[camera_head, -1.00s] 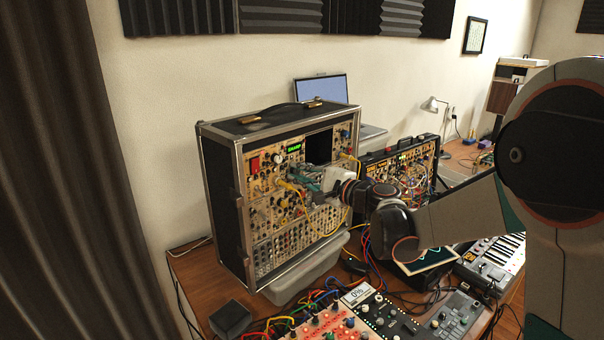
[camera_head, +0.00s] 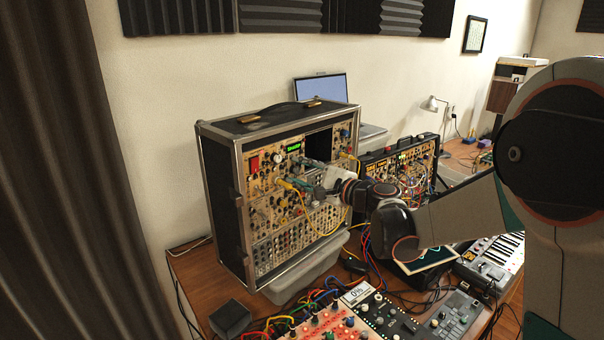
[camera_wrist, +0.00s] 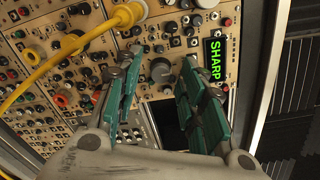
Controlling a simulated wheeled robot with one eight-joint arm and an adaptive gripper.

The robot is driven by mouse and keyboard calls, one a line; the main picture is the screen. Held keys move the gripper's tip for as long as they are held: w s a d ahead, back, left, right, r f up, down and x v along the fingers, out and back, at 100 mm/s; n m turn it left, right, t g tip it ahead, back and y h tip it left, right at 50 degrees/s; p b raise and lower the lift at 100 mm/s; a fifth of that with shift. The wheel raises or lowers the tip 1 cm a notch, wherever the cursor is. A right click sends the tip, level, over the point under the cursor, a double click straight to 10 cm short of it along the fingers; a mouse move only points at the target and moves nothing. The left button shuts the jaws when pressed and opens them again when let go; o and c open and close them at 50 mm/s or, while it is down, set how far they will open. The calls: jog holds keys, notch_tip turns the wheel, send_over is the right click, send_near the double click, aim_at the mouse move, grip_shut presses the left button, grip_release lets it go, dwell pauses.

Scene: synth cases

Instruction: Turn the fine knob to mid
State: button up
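The tuning module is on the cream panel of the upright synth case (camera_head: 222,205). Its small display (camera_wrist: 214,60) glows green and reads SHARP in the wrist view; it also shows in the head view (camera_head: 294,147). A grey round knob (camera_wrist: 161,70) lies between my fingertips in the wrist view. I cannot read a label that marks it as the fine knob. My gripper (camera_wrist: 163,56) is open, its teal fingers on either side of this knob with gaps visible. In the head view my gripper (camera_head: 304,176) is close to the panel.
A yellow cable (camera_wrist: 90,32) with a thick plug crosses the panel left of my fingers. Other knobs and jacks crowd around. A dark opening (camera_head: 319,148) is in the case's upper right. A second synth case (camera_head: 402,160) stands to the right.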

jog(key=v, duration=1.2)
jog(key=s+a+n+g+h+p, duration=0.1)
jog(key=s+n+g+h, duration=0.35)
jog(key=s, duration=0.85)
jog(key=s+d+f+n+h, duration=0.2)
jog(key=s+f+n, duration=0.1)
jog(key=s, duration=0.2)
jog(key=s+d+f+n+g+h, duration=0.1)
jog(key=s+d+f+n+h, duration=0.2)
jog(key=s, duration=0.3)
jog(key=s+d+f+n+h+b, duration=0.1)
jog(key=s+d+f+n+h, duration=0.1)
jog(key=s, duration=0.4)
jog(key=shift+s+d+f+n, duration=0.15)
jog(key=shift+d+f+n, duration=0.5)
jog(key=shift+f+n, duration=0.4)
